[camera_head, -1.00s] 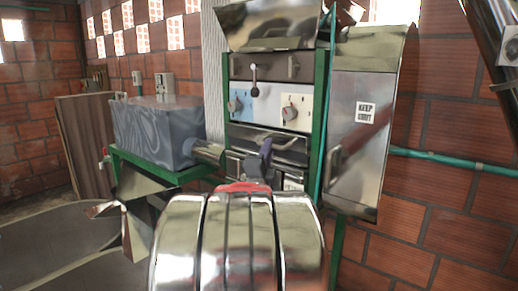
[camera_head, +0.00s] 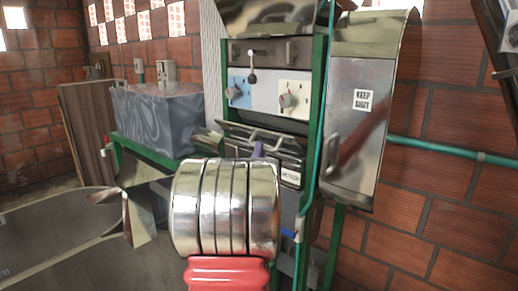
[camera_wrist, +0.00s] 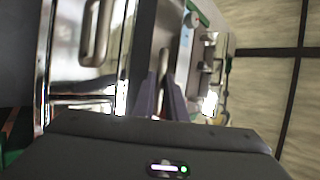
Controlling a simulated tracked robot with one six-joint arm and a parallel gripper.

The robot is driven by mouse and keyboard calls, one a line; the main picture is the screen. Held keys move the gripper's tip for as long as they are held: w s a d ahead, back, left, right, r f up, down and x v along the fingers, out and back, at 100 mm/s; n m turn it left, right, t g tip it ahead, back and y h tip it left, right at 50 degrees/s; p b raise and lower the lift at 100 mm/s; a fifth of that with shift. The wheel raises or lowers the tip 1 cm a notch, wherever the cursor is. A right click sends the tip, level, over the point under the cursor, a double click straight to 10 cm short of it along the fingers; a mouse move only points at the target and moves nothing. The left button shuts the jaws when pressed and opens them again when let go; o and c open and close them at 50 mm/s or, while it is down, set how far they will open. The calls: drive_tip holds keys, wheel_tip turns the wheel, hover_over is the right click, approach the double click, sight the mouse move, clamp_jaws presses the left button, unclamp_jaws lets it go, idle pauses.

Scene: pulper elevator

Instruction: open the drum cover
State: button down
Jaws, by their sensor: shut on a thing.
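A slanted dark metal panel with a bar handle (camera_head: 262,132) sits below the control panel of the green-framed machine; it looks like the drum cover (camera_head: 234,139). My gripper (camera_head: 258,150) is at this panel, mostly hidden behind my metal arm. In the wrist view, my two purplish fingers (camera_wrist: 161,90) are close together and shut on a metal bar handle (camera_wrist: 166,62). How far the cover stands open cannot be told.
A metal door with a "KEEP SHUT" sign (camera_head: 362,100) and its own handle (camera_head: 332,150) is on the right. The control panel (camera_head: 270,95) has a lever and knobs. A grey box (camera_head: 157,118) stands left. A green pipe (camera_head: 440,152) runs along the brick wall.

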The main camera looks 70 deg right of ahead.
drive_tip(key=shift+g, duration=0.3)
drive_tip(key=shift+s+d+f, duration=0.15)
drive_tip(key=shift+d+f, duration=0.05)
drive_tip(key=shift+f, duration=0.6)
drive_tip(key=shift+s+d+f, duration=0.15)
drive_tip(key=shift+d+f, duration=0.1)
drive_tip(key=shift+f, duration=0.6)
drive_tip(key=shift+s+d+f, duration=0.15)
drive_tip(key=shift+d+f, duration=0.05)
drive_tip(key=shift+f, duration=0.6)
drive_tip(key=c, duration=1.8)
unclamp_jaws()
drive_tip(key=shift+f, duration=0.1)
drive_tip(key=shift+w, duration=0.1)
drive_tip(key=v, duration=1.2)
